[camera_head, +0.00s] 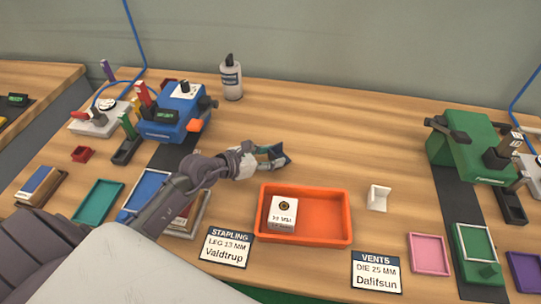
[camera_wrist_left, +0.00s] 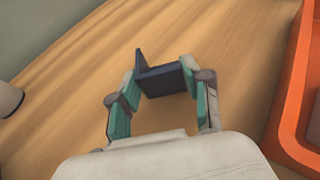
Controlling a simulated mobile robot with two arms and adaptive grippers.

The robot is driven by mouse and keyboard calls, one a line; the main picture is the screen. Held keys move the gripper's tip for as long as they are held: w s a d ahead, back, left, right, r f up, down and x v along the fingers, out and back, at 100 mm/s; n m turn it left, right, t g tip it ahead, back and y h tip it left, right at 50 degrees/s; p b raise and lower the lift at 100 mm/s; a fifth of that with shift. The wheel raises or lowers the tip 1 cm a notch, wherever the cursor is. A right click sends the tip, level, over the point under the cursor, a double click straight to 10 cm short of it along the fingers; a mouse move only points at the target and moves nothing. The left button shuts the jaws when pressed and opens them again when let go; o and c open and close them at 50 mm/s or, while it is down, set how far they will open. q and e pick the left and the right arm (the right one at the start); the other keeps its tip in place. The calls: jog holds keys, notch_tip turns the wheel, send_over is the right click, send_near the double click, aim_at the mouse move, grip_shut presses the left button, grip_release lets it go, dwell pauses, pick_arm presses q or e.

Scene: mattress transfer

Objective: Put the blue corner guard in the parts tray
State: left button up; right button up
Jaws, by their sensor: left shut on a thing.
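The blue corner guard (camera_head: 284,156) is a small dark blue angled piece above the table, behind the orange parts tray. My left gripper (camera_head: 273,156) is shut on it. In the left wrist view the corner guard (camera_wrist_left: 162,79) sits between the teal-padded fingertips of the left gripper (camera_wrist_left: 162,84). The orange parts tray (camera_head: 327,240) stands in front of the gripper and holds a white box (camera_head: 284,210) with a dark round mark at its left side. The tray's edge (camera_wrist_left: 293,110) shows at the right of the wrist view. My right gripper is not in view.
A white corner piece (camera_head: 378,198) stands right of the tray. Two label cards, "Stapling" (camera_head: 226,247) and "Vents" (camera_head: 376,272), lie in front. A blue machine (camera_head: 172,118) is at left, a green machine (camera_head: 468,146) at right, a bottle (camera_head: 231,80) behind. The table's middle is clear.

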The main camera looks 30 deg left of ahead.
pick_arm(q)
jog(key=shift+f, duration=0.1)
jog(key=o, duration=0.9)
jog(key=shift+o, duration=0.2)
